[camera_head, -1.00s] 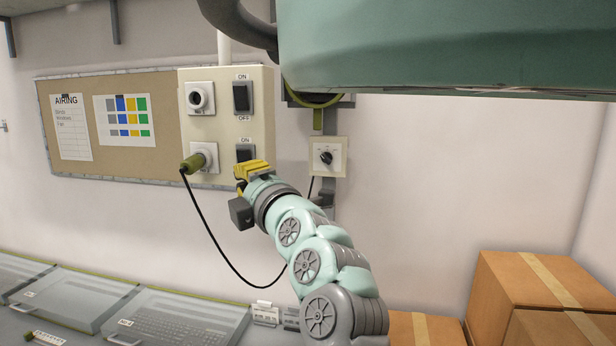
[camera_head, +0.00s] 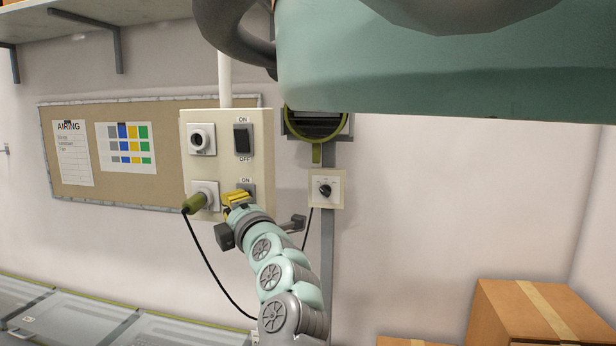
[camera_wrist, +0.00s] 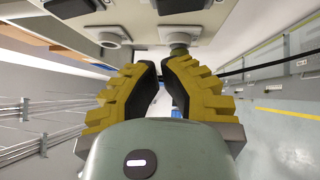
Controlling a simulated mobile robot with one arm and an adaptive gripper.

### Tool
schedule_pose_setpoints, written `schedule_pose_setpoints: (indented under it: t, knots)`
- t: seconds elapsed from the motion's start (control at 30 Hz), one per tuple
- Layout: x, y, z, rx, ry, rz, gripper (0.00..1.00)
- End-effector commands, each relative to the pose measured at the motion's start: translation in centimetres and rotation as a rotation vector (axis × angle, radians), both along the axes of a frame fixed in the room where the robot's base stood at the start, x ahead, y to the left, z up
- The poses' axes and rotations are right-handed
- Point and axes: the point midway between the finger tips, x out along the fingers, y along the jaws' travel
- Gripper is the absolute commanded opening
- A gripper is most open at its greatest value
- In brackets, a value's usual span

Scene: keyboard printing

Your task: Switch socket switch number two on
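The cream socket panel (camera_head: 220,124) hangs on the wall. Its upper rocker switch (camera_head: 242,139) is dark, with ON above and OFF below. The lower switch (camera_head: 248,188), under a second ON label, is mostly hidden behind my gripper (camera_head: 236,198), so its position cannot be told. My gripper's yellow fingers are right in front of that switch; contact cannot be told. In the wrist view my gripper (camera_wrist: 160,78) has its fingertips close together with only a narrow gap and nothing between them. The panel edge (camera_wrist: 132,20) shows above the fingers there.
A green plug (camera_head: 193,204) with a black cable sits in the lower socket, just left of my gripper. The upper socket (camera_head: 201,139) is empty. A rotary knob box (camera_head: 326,189) is to the right. Cardboard boxes (camera_head: 525,310) stand at lower right.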

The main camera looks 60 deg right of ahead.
Motion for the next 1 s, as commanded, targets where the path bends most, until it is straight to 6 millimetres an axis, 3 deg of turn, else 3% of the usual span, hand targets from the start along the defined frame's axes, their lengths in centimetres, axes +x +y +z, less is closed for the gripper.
schedule_pose_setpoints:
  t: [0.13,0.5,1.0]
  knots:
    - [1.9,-0.8,0.7,0.005,-0.003,0.002,0.00]
    - [2.6,-3.9,0.8,0.005,0.000,-0.006,0.00]
    - [2.9,-4.4,0.7,0.001,0.002,-0.003,0.00]
